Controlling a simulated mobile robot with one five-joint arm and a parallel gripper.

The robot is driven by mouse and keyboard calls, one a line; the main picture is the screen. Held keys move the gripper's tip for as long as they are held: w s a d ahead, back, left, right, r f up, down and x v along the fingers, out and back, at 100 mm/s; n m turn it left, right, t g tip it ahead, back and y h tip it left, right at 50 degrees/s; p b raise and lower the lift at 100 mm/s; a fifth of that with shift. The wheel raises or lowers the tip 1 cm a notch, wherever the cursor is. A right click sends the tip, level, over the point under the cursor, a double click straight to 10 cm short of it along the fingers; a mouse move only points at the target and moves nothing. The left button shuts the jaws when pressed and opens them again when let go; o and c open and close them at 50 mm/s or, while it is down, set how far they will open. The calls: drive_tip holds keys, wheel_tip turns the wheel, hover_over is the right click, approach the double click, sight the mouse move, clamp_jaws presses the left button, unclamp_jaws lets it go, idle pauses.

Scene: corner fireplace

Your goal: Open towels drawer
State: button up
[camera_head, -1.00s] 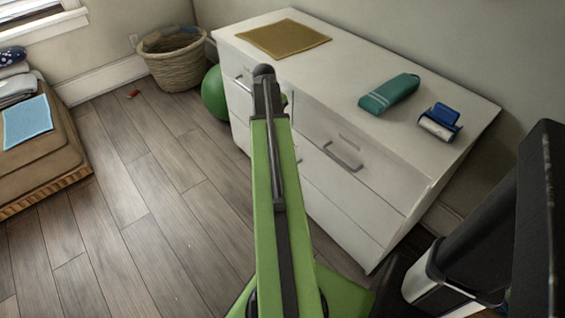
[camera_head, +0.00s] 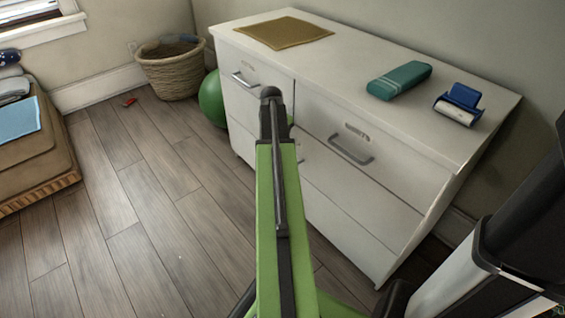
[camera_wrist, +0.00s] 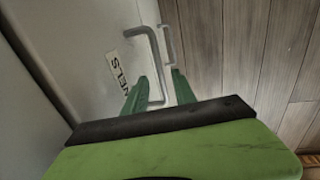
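The white dresser (camera_head: 395,205) stands against the wall with its drawer fronts flush. An upper left handle (camera_head: 243,82) and an upper right handle (camera_head: 350,150) show, with labels too small to read. In the wrist view, a drawer front bears a partly hidden label (camera_wrist: 119,79) ending in "ELS", beside a grey bar handle (camera_wrist: 157,62). My gripper (camera_wrist: 160,76) is open, its green fingers on either side of the handle's near part in the picture. Whether they touch it, I cannot tell. In the head view my arm hides the fingers.
A second handle (camera_wrist: 168,44) lies just beyond the first. A green ball (camera_head: 212,98) and a wicker basket (camera_head: 172,68) are left of the dresser. A mat (camera_head: 283,33), teal case (camera_head: 399,80) and blue-white roller (camera_head: 459,103) lie on top.

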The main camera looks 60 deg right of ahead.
drive_tip(key=f, duration=0.1)
drive_tip(key=f+b, duration=0.1)
drive_tip(key=f, duration=0.1)
drive_tip(key=shift+s+d, duration=0.1)
drive_tip(key=shift+d, duration=0.15)
drive_tip(key=shift+r, duration=0.1)
clamp_jaws()
idle(0.9)
